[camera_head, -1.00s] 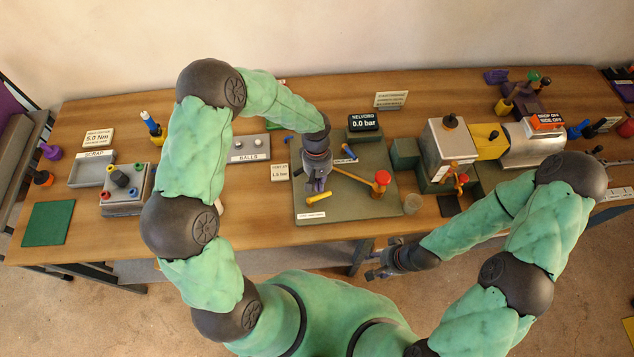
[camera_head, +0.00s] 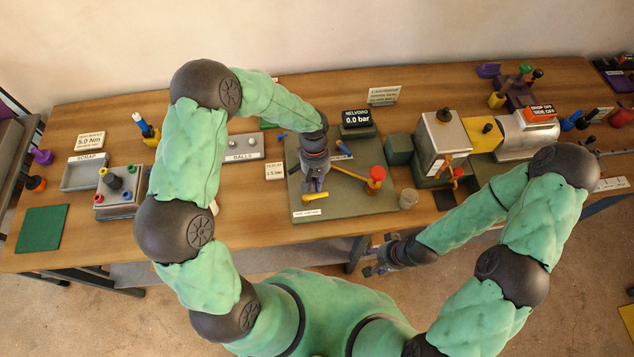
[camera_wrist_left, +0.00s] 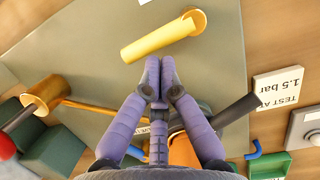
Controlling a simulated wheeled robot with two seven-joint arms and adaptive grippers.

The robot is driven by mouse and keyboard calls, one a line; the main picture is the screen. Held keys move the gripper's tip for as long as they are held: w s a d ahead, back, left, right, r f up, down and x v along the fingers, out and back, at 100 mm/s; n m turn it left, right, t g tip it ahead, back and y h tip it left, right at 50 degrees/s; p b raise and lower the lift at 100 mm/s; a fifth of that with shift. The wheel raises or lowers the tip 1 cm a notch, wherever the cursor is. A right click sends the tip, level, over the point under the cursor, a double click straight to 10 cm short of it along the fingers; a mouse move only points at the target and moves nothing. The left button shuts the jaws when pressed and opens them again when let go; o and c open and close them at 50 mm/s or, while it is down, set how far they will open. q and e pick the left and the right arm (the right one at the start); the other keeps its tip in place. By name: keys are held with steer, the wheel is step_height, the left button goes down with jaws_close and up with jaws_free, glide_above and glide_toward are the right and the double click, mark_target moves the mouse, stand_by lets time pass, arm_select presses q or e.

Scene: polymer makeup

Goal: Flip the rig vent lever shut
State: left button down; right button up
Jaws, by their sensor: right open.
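The rig is a grey-green board (camera_head: 350,206) on the table, with a black display reading 0.0 bar (camera_head: 356,118) behind it. A short yellow lever (camera_head: 313,196) lies at its front left. In the left wrist view the lever (camera_wrist_left: 160,40) runs slanted from a round yellow pivot. Which lever is the vent lever cannot be read from a label. My left gripper (camera_head: 314,184) is just behind the yellow lever. Its purple fingertips (camera_wrist_left: 160,68) are together with nothing visible between them, close beside the lever bar; contact is unclear. My right gripper (camera_head: 372,265) is open, in front of the table edge.
A BALLS tray (camera_head: 243,147) and a grey socketed block (camera_head: 122,192) stand left.

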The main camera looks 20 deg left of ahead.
arm_select(q)
steer(key=shift+r, duration=0.15)
steer(key=p+v, duration=0.6)
steer(key=v, duration=0.3)
steer(key=shift+r, duration=0.35)
steer(key=shift+w+a, duration=0.1)
steer(key=shift+w, duration=0.05)
stand_by(0.4)
